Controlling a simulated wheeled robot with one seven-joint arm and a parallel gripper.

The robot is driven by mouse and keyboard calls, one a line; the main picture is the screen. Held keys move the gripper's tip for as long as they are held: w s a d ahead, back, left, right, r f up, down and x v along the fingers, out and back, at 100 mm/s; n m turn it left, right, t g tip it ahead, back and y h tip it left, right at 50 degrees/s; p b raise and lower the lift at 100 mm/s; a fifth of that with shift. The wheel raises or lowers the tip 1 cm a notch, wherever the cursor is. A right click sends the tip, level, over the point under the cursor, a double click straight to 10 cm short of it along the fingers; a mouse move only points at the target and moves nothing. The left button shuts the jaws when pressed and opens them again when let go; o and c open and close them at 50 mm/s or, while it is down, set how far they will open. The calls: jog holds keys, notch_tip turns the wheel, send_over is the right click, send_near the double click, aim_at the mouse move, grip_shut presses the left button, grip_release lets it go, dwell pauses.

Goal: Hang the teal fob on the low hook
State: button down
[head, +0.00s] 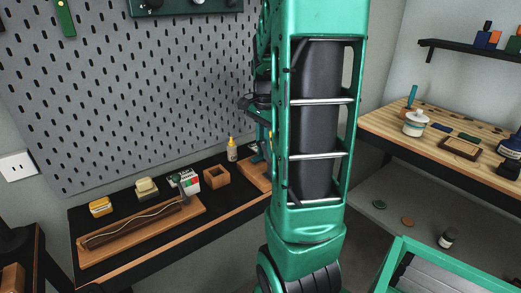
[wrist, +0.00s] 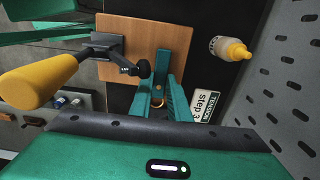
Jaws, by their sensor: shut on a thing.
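In the wrist view my gripper (wrist: 160,90) reaches out below the middle with its teal fingers close together. They are shut on a narrow teal piece, which I take to be the teal fob (wrist: 163,65); its edges blend with the fingers. A small orange ring shows between the fingers. In the head view my arm covers the middle, and the fob cannot be made out there. I cannot pick out the low hook for certain. A dark green panel (head: 190,6) with small fittings is cut off at the top of the pegboard.
The pegboard (head: 130,100) rises behind the dark bench; it also stands at right in the wrist view. Below my gripper are a wooden board (wrist: 115,45), a lever with yellow handle (wrist: 40,83) and a yellow-capped bottle (wrist: 228,48). A wooden tray (head: 140,235) lies at left.

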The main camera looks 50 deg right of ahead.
jog(key=shift+r, duration=2.8)
